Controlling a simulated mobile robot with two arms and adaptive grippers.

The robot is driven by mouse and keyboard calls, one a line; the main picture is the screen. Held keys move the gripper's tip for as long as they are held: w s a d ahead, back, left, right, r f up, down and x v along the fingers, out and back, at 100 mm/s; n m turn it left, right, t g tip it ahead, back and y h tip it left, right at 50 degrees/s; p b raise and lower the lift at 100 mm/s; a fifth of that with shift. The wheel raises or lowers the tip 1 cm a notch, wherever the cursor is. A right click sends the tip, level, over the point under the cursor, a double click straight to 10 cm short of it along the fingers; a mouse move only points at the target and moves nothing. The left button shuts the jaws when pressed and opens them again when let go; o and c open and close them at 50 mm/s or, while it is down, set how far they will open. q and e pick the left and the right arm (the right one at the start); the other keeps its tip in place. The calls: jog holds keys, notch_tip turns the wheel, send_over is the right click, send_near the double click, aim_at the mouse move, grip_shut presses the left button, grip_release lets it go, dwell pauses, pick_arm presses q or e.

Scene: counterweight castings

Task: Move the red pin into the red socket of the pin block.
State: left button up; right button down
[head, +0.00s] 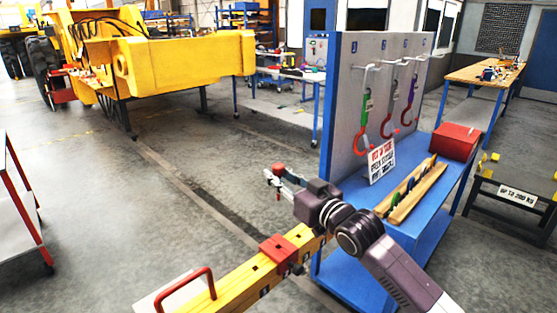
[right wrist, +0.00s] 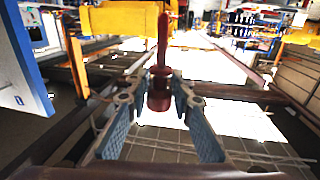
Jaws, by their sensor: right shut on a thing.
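The red pin (head: 278,169) is held in my right gripper (head: 276,180), above the floor and beyond the far end of the pin block. In the right wrist view the pin (right wrist: 160,92) stands between the two blue-grey fingers (right wrist: 160,108) of the same gripper. The pin block (head: 245,273) is a long yellow bar with dark holes, lying diagonally at the bottom. Its red socket (head: 277,246) is a red section with a dark hole, and it looks empty. The pin is apart from the socket. My right arm hides part of the block's far end. My left gripper is not in view.
A blue workbench (head: 345,272) with a grey pegboard (head: 352,110) stands right of the block. A red box (head: 455,141), a white sign (head: 381,160) and a wooden tray (head: 402,214) are on it.

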jog(key=shift+s+r+p, duration=0.1)
jog(key=shift+r+p, duration=0.1)
jog(key=shift+p, duration=0.35)
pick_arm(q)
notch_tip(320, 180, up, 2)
pick_arm(e)
jog(key=shift+r, duration=0.1)
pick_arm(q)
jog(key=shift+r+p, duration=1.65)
pick_arm(e)
jog(key=shift+r, duration=3.2)
